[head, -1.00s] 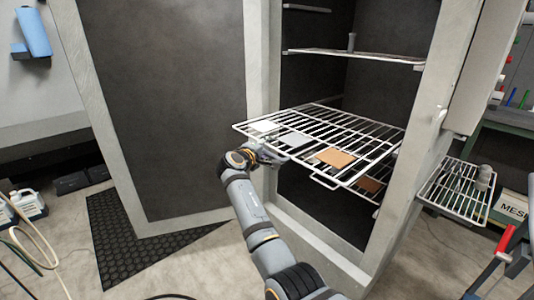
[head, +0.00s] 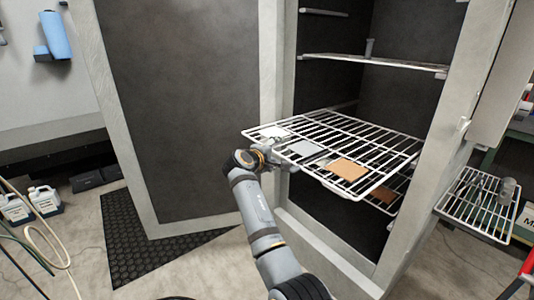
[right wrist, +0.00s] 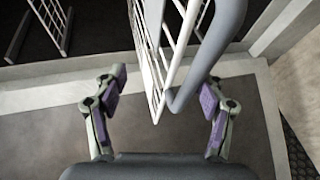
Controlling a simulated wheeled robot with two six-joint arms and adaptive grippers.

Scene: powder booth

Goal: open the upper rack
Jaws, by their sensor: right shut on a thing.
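A white wire rack (head: 395,150) sticks out of the tall dark cabinet at mid height. In the right wrist view the rack's wires and a grey bar (right wrist: 205,60) run between my two fingers (right wrist: 160,100). It is shut on the rack's front edge; the exact contact is hard to see. My left gripper is not in view.
A higher shelf (head: 375,62) in the cabinet holds a small cylinder (head: 369,47). Another brown plate shows below the pulled-out rack. The open cabinet door (head: 180,110) stands left. A side rack (head: 475,205) hangs right. The floor in front is mostly clear.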

